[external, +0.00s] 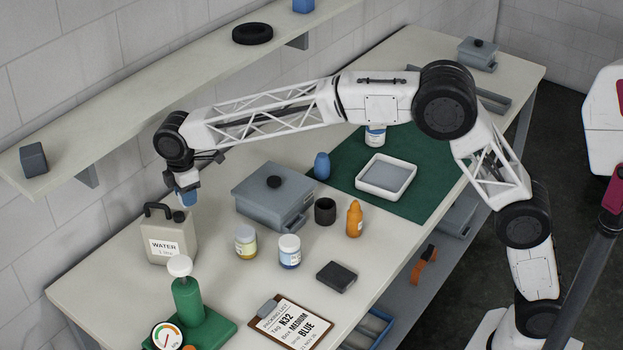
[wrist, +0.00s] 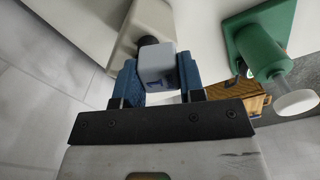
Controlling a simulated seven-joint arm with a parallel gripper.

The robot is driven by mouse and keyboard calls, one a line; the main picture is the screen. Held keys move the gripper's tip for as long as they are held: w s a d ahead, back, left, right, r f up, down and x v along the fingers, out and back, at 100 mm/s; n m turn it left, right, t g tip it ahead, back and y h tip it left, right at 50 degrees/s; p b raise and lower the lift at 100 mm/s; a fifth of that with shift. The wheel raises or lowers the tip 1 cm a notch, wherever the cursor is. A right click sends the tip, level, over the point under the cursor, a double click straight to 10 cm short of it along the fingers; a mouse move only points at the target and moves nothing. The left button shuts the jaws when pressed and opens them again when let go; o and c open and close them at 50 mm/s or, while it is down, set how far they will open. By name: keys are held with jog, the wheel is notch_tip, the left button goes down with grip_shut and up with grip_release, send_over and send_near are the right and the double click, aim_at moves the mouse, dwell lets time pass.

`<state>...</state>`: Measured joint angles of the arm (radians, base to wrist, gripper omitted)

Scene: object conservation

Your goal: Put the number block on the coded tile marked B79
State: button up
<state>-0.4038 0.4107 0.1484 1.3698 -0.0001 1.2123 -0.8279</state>
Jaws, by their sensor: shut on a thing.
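My gripper (external: 184,193) is at the far left end of my arm, above and just behind the water jug (external: 170,238). In the wrist view my gripper (wrist: 158,82) has its two blue fingers shut on a light grey block (wrist: 157,62). The block shows a darker mark on one face, too small to read; I take it for the number block. It is held up, clear of the table. In the external view the fingers mostly hide it. I see no coded tile marked B79 in either view.
A green press (external: 188,305) with a gauge stands in front of the jug, and a lidded grey box (external: 274,196) to its right. Jars, an orange bottle (external: 354,219) and a clipboard (external: 291,324) are on the table (external: 120,277). A shelf (external: 150,83) runs along the wall.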

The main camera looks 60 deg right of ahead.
jog(key=s+d+m, duration=0.3)
jog(key=d+m, duration=0.1)
jog(key=d, duration=1.7)
jog(key=s+d+m, duration=0.2)
jog(key=d+m, duration=0.1)
jog(key=d, duration=1.8)
jog(key=s+d+m, duration=0.4)
jog(key=s+d, duration=0.6)
jog(key=d, duration=0.4)
jog(key=s+d+m, duration=0.3)
jog(key=s+d, duration=0.7)
jog(key=d, duration=0.4)
jog(key=shift+s+d+f, duration=0.1)
jog(key=shift+s+f, duration=0.1)
jog(key=shift+f, duration=1.25)
jog(key=shift+s+d+f, duration=0.1)
jog(key=shift+s+f, duration=0.05)
jog(key=shift+f, duration=1.3)
jog(key=shift+w, duration=0.15)
jog(key=w+d, duration=0.2)
jog(key=w, duration=0.2)
jog(key=w+d+f, duration=0.1)
jog(key=w+d, duration=0.1)
jog(key=w, duration=0.3)
jog(key=w+d, duration=0.2)
jog(key=w, duration=0.2)
jog(key=shift+w+d+f, duration=0.15)
jog(key=shift+d+f, duration=0.05)
jog(key=shift+d, duration=0.15)
